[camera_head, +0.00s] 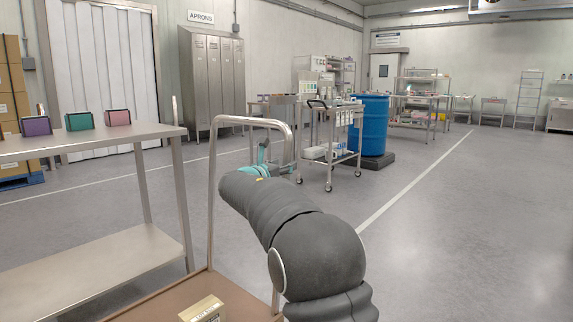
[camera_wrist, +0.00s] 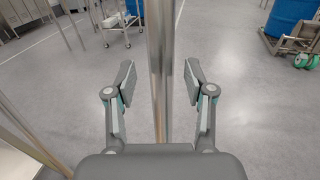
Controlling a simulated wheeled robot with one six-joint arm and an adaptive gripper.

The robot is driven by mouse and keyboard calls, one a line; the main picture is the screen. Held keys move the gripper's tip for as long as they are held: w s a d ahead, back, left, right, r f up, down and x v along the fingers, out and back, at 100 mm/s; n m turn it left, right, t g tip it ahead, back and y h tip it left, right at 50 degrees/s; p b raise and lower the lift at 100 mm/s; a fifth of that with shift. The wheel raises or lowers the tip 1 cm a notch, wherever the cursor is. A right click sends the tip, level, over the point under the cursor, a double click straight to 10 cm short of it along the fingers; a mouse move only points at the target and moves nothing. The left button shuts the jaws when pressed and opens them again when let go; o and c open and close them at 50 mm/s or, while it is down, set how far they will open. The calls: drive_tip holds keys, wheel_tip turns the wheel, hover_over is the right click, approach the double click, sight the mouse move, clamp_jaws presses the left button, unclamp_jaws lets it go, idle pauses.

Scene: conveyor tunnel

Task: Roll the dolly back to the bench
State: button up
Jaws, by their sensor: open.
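The dolly has a brown deck (camera_head: 150,302) and a tall steel push handle (camera_head: 212,190) in the head view, at the lower left and centre. A small carton (camera_head: 204,309) sits on its deck. The steel bench (camera_head: 90,143) stands at the left, close beside the dolly. In the wrist view my gripper (camera_wrist: 160,82) is open, its fingers on either side of an upright handle post (camera_wrist: 158,40), with gaps on both sides. In the head view my arm hides most of the gripper and part of the handle.
Purple, green and pink boxes (camera_head: 79,121) stand on the bench top. A wheeled steel cart (camera_head: 330,150) and a blue drum (camera_head: 371,125) on a dark base are ahead. Lockers (camera_head: 212,80) line the back wall. The floor at right is clear.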

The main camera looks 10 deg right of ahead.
drive_tip(key=shift+x, duration=1.25)
drive_tip(key=shift+c, duration=0.3)
clamp_jaws()
